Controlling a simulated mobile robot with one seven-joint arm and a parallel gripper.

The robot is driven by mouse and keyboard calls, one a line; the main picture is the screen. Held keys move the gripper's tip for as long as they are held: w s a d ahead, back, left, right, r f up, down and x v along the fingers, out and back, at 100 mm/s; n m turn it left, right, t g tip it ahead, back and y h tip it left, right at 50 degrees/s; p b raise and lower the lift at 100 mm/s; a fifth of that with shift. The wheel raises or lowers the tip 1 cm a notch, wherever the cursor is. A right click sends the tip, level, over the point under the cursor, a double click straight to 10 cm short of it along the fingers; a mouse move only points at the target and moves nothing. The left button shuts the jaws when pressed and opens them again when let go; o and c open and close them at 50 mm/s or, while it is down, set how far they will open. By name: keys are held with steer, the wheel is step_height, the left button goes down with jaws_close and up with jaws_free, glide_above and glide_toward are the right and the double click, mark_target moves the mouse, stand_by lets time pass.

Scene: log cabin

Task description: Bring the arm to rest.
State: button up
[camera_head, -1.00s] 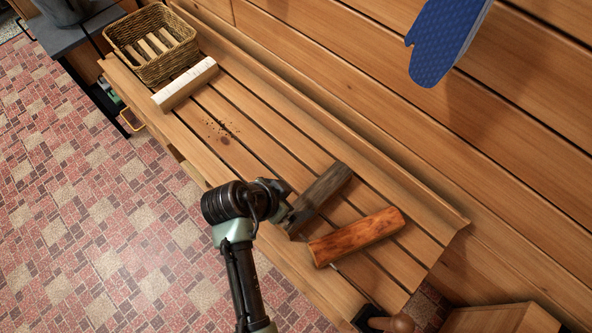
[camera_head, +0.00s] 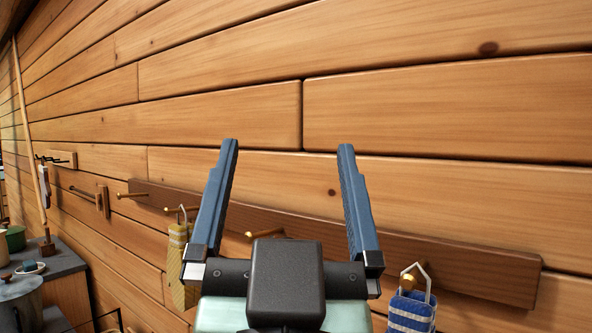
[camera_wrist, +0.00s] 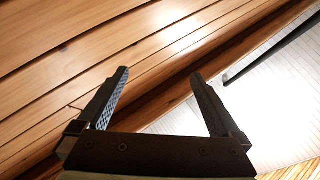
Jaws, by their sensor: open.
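My gripper (camera_head: 288,145) is raised in the middle of the head view, its two blue fingers wide apart and pointing up. Nothing is between them. Behind the fingers is the plank wall (camera_head: 400,110). The gripper also shows in the wrist view (camera_wrist: 160,73), open and empty, with wooden planks behind it. The rest of my arm is mostly hidden below the gripper.
A dark peg rail (camera_head: 460,262) runs along the wall behind the gripper. A yellow cloth (camera_head: 180,262) and a blue-striped cloth (camera_head: 411,312) hang there. At the left, a grey counter (camera_head: 62,262) holds a pot (camera_head: 20,300) and small items.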

steer(key=shift+n+t, duration=0.3)
steer(key=shift+t, duration=0.5)
steer(key=s+r, duration=0.3)
steer(key=s, duration=0.1)
steer(key=shift+d+r, duration=0.25)
steer(key=shift+d, duration=0.05)
step_height(320, 180, up, 17)
steer(key=p, duration=1.6)
steer(key=shift+f+p, duration=0.2)
steer(key=shift+p, duration=0.1)
steer(key=shift+w, duration=0.1)
